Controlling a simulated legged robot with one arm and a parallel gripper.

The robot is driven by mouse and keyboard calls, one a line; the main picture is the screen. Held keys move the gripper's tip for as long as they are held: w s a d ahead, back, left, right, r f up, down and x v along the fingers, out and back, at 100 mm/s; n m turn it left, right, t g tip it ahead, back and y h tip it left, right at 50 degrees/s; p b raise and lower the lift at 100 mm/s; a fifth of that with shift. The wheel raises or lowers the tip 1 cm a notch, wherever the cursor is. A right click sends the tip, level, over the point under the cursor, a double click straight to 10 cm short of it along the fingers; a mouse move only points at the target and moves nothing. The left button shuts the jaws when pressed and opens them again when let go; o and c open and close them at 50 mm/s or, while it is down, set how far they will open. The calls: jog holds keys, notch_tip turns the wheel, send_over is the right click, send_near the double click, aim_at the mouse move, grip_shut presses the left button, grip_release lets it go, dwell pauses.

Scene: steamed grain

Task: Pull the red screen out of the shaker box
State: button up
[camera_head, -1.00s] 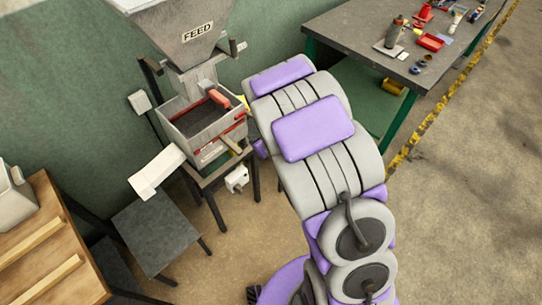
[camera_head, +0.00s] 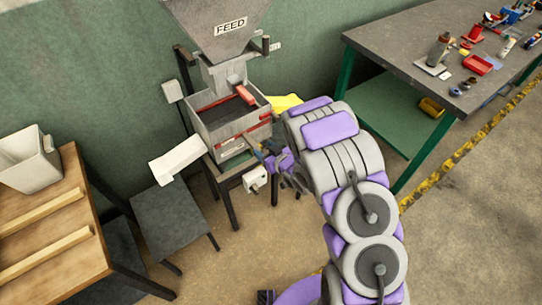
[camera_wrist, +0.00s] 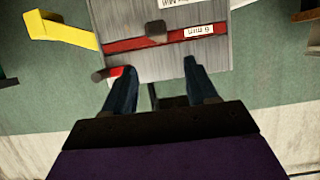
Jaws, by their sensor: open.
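The grey shaker box (camera_head: 205,138) stands under the feed hopper in the head view. The red screen shows as a red edge strip (camera_head: 253,128) across the box's side. In the wrist view the red screen (camera_wrist: 122,44) crosses the grey box wall (camera_wrist: 186,65), with a "6 mm" label and a dark knob (camera_wrist: 156,32) on it. My gripper (camera_wrist: 159,66) is open and empty. Its fingertips are below the strip in the picture, apart from each other, with the knob above the gap. In the head view my gripper (camera_head: 277,161) is small beside the box.
The feed hopper (camera_head: 222,30) is above the box. A white chute (camera_head: 177,160) and a yellow chute (camera_head: 285,103) stick out from it; the yellow one shows at left in the wrist view. A grey stand (camera_head: 172,220), wooden table (camera_head: 50,215) and tool bench (camera_head: 400,50) stand around.

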aim_at(249, 139)
jog(key=b+x, duration=0.2)
jog(key=x, duration=0.8)
jog(key=shift+s+a, duration=0.15)
jog(key=shift+a, duration=0.05)
jog(key=shift+w+a+f, duration=0.2)
jog(key=shift+w+f, duration=0.05)
jog(key=shift+w, duration=0.35)
jog(key=shift+c, duration=0.2)
grip_shut()
